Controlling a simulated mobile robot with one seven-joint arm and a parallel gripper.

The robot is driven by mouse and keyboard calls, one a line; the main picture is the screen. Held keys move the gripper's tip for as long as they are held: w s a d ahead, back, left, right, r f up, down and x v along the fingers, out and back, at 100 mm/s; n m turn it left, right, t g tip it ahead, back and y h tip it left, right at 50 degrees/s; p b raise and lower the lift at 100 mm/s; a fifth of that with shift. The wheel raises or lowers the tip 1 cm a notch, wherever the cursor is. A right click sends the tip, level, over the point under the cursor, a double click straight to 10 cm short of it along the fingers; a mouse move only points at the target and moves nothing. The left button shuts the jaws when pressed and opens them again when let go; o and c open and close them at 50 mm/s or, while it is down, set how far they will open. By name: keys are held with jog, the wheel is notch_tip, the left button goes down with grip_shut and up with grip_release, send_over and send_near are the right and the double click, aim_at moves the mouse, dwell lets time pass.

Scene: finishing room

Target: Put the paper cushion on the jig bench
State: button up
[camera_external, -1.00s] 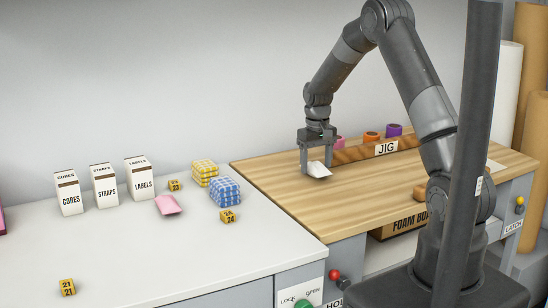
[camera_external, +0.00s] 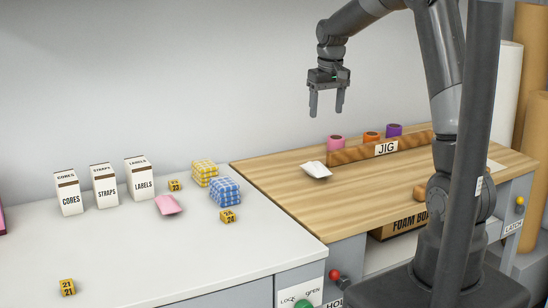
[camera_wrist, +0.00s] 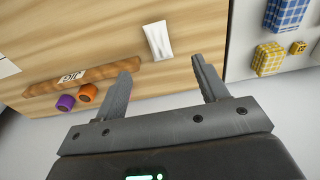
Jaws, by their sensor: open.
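The paper cushion (camera_external: 316,170) is a small white pillow-shaped packet. It lies on the wooden top of the jig bench (camera_external: 290,190), in front of the left end of the wooden strip marked JIG. It also shows in the wrist view (camera_wrist: 159,41), flat on the wood grain of the bench (camera_wrist: 200,30). My gripper (camera_external: 327,114) is open and empty, raised above the bench and apart from the cushion. Its two spread fingers (camera_wrist: 165,80) show in the wrist view with nothing between them.
The JIG strip (camera_external: 350,151) and pink, orange and purple tape rolls (camera_external: 371,137) stand along the bench's back. The white counter (camera_external: 180,250) at left holds boxes, checked bundles, a pink packet (camera_external: 168,205) and numbered cubes.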

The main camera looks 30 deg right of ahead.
jog(key=s+a+r+t, duration=0.1)
jog(key=s+r, duration=0.3)
jog(key=s, duration=0.4)
jog(key=s+a+r+t, duration=0.1)
jog(key=s+r, duration=0.4)
jog(key=s, duration=0.3)
jog(key=s+a+f+t, duration=0.1)
jog(key=s+t, duration=0.1)
jog(key=s, duration=1.1)
jog(key=shift+s+a, duration=0.25)
dwell(4.8)
